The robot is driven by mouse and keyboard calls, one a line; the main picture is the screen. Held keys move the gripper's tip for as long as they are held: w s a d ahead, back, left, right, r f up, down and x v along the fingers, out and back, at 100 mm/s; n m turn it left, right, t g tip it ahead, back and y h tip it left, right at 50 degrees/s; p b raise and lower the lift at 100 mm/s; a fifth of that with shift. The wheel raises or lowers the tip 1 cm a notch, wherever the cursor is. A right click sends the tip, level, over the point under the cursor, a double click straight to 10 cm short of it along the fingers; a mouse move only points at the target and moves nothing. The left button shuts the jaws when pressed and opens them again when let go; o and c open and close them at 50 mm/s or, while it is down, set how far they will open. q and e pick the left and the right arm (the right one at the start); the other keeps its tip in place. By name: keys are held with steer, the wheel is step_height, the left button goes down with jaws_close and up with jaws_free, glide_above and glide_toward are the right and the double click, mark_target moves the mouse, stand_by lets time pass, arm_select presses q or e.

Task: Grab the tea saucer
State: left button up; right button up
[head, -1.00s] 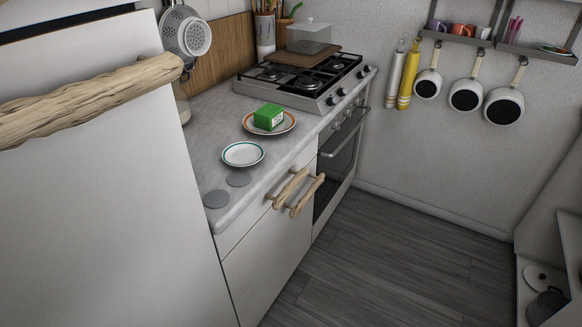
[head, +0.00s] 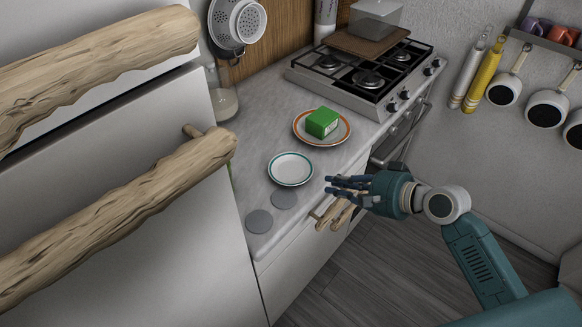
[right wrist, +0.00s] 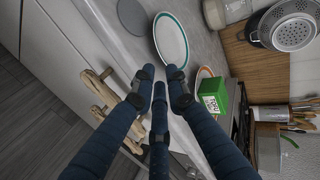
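The tea saucer (head: 290,169) is a small white plate with a teal rim, lying flat on the grey counter. It also shows in the right wrist view (right wrist: 171,40), just beyond the fingertips. My right gripper (head: 335,187) is to the right of the saucer, near the counter's front edge, pointing left toward it and apart from it. In the right wrist view (right wrist: 160,82) its blue fingers are spread with nothing between them. My left gripper is not in view.
A larger orange-rimmed plate (head: 346,134) holding a green box (head: 322,123) lies behind the saucer. Two grey discs (head: 260,221) are on the counter in front. Wooden drawer handles (head: 338,214) stick out below my right gripper. A stove (head: 369,82) stands behind.

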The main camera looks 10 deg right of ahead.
mark_target(313, 186)
steer(key=x, duration=0.2)
steer(key=p+x, duration=0.1)
steer(key=x, duration=0.2)
steer(key=p+x, duration=0.1)
steer(key=x, duration=0.2)
steer(key=shift+w+d, duration=0.15)
steer(key=shift+w, duration=0.3)
steer(key=shift+w+f, duration=0.15)
steer(key=shift+f, duration=0.1)
steer(key=c, duration=0.3)
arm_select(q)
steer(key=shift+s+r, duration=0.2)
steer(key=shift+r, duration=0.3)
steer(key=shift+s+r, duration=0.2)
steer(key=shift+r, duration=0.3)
arm_select(e)
steer(key=shift+r, duration=0.1)
jaws_close()
